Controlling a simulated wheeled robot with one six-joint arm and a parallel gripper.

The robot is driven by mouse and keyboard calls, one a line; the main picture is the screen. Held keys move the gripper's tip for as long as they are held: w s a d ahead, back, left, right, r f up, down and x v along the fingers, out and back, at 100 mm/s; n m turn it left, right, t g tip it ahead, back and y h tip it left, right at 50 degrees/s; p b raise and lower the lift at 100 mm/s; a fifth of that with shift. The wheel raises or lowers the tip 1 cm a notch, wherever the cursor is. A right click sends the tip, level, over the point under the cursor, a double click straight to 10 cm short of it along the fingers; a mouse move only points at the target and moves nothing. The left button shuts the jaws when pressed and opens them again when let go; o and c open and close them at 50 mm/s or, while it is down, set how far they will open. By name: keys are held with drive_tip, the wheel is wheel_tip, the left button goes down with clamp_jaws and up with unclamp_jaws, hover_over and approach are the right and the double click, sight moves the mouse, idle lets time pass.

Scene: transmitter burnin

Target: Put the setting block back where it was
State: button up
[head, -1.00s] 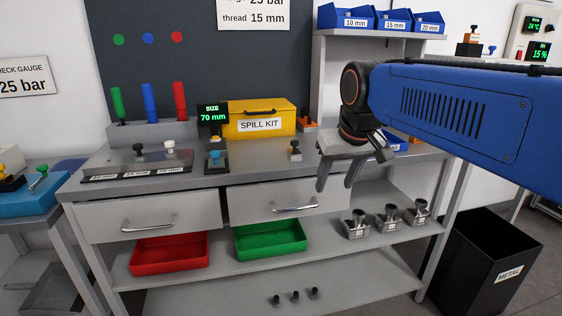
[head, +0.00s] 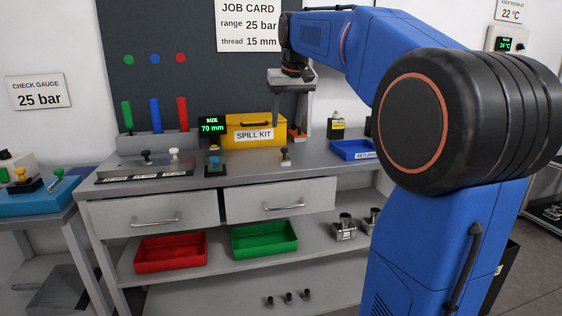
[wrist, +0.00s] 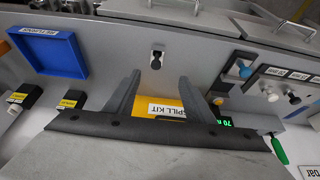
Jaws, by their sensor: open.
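A small grey block with a dark knob (head: 285,157) stands upright alone on the bench top, in front of the spill kit; I take it for the setting block. It also shows in the wrist view (wrist: 157,60), beyond and between my fingertips. A labelled rack (head: 145,170) at the bench's left holds one black-knobbed and one white-knobbed piece; its left part shows no knob. My gripper (wrist: 161,76) is open and empty, fingers apart. In the head view it hangs above the back of the bench, near the spill kit's right end, clear of the block.
The yellow spill kit (head: 254,133) and the 70 mm size display (head: 212,126) stand behind. A blue-knobbed device (head: 214,165) sits between rack and block. A blue returns tray (head: 354,150) lies at the right. Bench top around the block is clear.

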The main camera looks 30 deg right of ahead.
sight(285, 149)
drive_tip(key=x, duration=1)
drive_tip(key=shift+d, duration=0.1)
drive_tip(key=shift+d+x, duration=0.2)
drive_tip(key=shift+x, duration=1.2)
drive_tip(key=shift+d+x, duration=0.2)
drive_tip(key=shift+x, duration=1.15)
drive_tip(key=shift+w+r, duration=0.15)
drive_tip(key=shift+w, duration=0.05)
clamp_jaws()
